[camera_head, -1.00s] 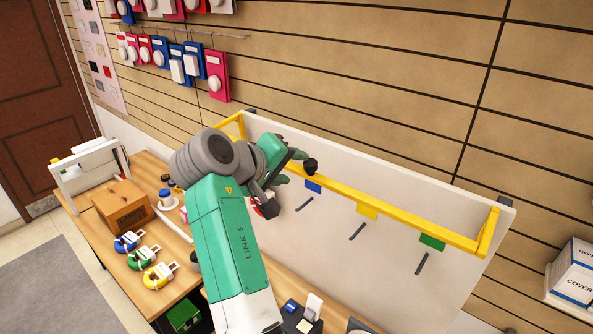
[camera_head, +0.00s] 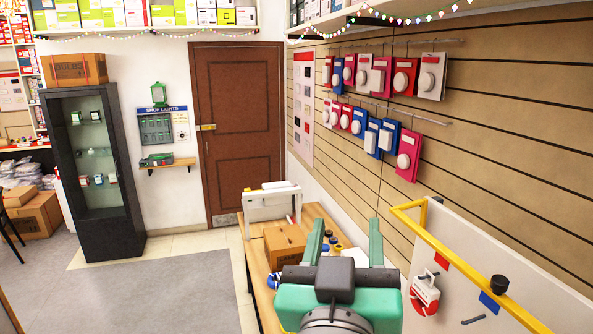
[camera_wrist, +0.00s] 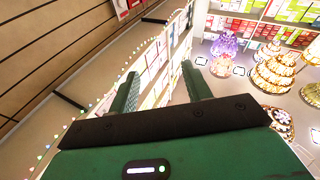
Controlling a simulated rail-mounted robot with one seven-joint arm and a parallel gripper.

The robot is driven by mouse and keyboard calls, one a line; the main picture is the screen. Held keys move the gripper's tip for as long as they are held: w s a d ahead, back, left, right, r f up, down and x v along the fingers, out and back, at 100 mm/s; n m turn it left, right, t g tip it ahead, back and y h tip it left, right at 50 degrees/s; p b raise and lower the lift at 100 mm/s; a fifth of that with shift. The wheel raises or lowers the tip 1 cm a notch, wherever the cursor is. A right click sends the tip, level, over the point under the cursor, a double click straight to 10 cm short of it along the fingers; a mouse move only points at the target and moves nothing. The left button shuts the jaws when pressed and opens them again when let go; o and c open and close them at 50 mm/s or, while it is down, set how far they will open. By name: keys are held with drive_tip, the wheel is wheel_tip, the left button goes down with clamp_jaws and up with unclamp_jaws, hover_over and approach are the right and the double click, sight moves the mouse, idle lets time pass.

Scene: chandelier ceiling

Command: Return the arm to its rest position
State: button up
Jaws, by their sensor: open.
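My gripper (camera_head: 345,240) is at the lower middle of the head view, its two green fingers upright and spread apart with nothing between them. It also shows in the wrist view (camera_wrist: 160,88), open and empty, with shelves and lit chandeliers far behind it. My gripper is in front of the workbench (camera_head: 318,212) in the picture and left of the white panel (camera_head: 455,250). Most of the arm behind the gripper is out of view.
A cardboard box (camera_head: 284,245) and a white frame (camera_head: 270,207) stand on the bench. The panel has a yellow rail (camera_head: 465,268), with a red-and-white item (camera_head: 424,294) hanging under it. A dark glass cabinet (camera_head: 95,170) stands at left. The grey floor (camera_head: 170,285) is clear.

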drive_tip(key=s+a+r+t+y, duration=0.2)
drive_tip(key=s+a+r, duration=0.1)
drive_tip(key=s, duration=0.3)
drive_tip(key=s+a+r+t+y, duration=0.2)
drive_tip(key=s+a+r, duration=0.1)
drive_tip(key=s, duration=0.4)
drive_tip(key=shift+s+n+t+y, duration=0.25)
drive_tip(key=shift+n+t+y, duration=0.05)
drive_tip(key=shift+n+y, duration=0.1)
